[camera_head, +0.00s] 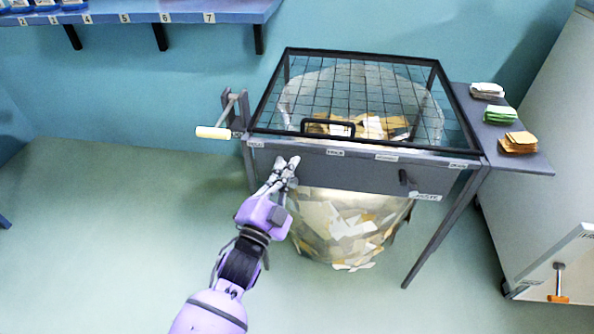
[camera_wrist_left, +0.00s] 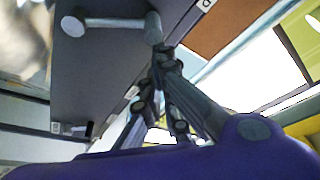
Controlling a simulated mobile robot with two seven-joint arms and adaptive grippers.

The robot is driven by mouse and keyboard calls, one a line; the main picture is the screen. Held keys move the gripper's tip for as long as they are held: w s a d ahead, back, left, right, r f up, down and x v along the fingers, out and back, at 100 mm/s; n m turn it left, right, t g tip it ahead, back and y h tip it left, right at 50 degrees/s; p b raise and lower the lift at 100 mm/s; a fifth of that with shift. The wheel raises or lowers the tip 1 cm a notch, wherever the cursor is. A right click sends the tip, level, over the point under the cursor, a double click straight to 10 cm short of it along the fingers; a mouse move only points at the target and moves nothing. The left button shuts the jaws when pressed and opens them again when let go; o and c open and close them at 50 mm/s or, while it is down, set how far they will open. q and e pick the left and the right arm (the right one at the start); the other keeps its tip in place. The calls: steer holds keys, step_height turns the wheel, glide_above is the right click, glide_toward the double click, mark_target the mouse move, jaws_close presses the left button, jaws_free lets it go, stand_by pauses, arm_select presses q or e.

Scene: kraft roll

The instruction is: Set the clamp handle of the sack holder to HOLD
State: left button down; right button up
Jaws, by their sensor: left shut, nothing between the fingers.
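The sack holder is a dark grey stand with a front rail (camera_head: 370,172) and a black mesh lid (camera_head: 350,95). A pale, patchy sack (camera_head: 340,225) hangs under it. A lever with a cream grip (camera_head: 213,132) sticks out at the stand's left end. A dark peg (camera_head: 404,177) stands on the rail's right part. I cannot tell for sure which is the clamp handle. My left gripper (camera_head: 293,160) is shut and empty in front of the rail's left part. In the left wrist view its fingers (camera_wrist_left: 162,58) are close to a grey round-ended lever (camera_wrist_left: 112,22), holding nothing.
Small white labels, too small to read surely, line the rail. A side shelf (camera_head: 535,160) carries several stacks of folded pieces. A pale cabinet (camera_head: 545,130) stands at the right. A blue wall shelf (camera_head: 190,12) is at the top left. The floor at left is clear.

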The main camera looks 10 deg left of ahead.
arm_select(q)
steer(key=n, duration=0.1)
steer(key=a+n+y, duration=0.1)
steer(key=a+n, duration=0.1)
steer(key=shift+f+t, duration=0.25)
steer(key=shift+t, duration=0.05)
arm_select(e)
steer(key=shift+d+r, duration=0.1)
arm_select(q)
steer(key=shift+a+n, duration=0.1)
steer(key=shift+n, duration=0.2)
arm_select(e)
steer(key=shift+w, duration=0.3)
